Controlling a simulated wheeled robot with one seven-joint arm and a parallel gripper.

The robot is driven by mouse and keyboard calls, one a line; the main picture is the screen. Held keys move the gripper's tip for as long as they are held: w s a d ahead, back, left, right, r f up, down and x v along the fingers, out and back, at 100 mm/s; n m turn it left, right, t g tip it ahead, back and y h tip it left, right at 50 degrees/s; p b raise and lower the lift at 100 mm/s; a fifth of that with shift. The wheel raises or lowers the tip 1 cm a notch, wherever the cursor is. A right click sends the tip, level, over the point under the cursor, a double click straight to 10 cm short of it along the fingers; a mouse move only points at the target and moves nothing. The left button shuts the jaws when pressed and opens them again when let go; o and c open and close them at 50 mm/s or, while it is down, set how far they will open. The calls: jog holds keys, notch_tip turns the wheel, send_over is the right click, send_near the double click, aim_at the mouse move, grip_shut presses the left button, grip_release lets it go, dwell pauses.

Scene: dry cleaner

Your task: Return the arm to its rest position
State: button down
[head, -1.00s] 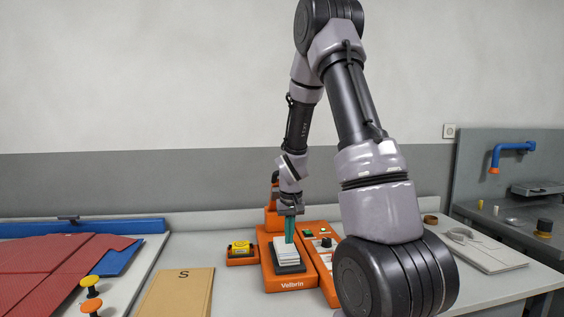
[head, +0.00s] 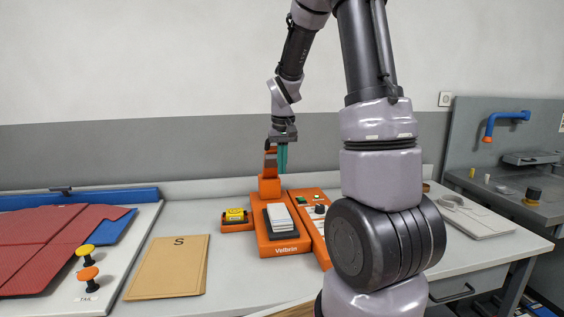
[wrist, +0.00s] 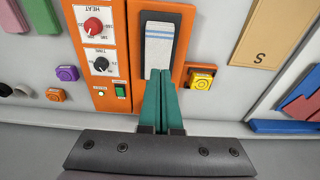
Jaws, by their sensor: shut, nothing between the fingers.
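My gripper (head: 282,158) has teal fingers and hangs pointing down above the back of the orange Velbrin machine (head: 278,243). In the wrist view the fingers (wrist: 163,80) are together with nothing between them. A folded white stack (head: 280,217) lies on the machine's dark pad, below and apart from the fingertips. The stack also shows in the wrist view (wrist: 158,45), with blue stripes. My arm rises out of the top of the head view, and its large lower links cover part of the counter at right.
An orange control box (head: 312,222) with knobs stands beside the machine. A yellow item in an orange holder (head: 236,217), a brown "S" folder (head: 170,266) and a red garment (head: 50,240) lie to the left. A sink (head: 530,195) is at right.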

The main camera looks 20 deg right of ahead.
jog(key=shift+r, duration=0.65)
jog(key=shift+s, duration=0.1)
jog(key=s+a+r+m+t+y, duration=0.1)
jog(key=s+a+r+t, duration=0.2)
jog(key=s+r, duration=0.5)
jog(key=s+a+r+t+y, duration=0.1)
jog(key=s+a+r, duration=0.3)
jog(key=s+r, duration=0.4)
jog(key=s+t, duration=0.1)
jog(key=s, duration=0.4)
jog(key=shift+a+r+m+t, duration=0.15)
jog(key=shift+a+m+t, duration=0.15)
jog(key=shift+m+t, duration=0.1)
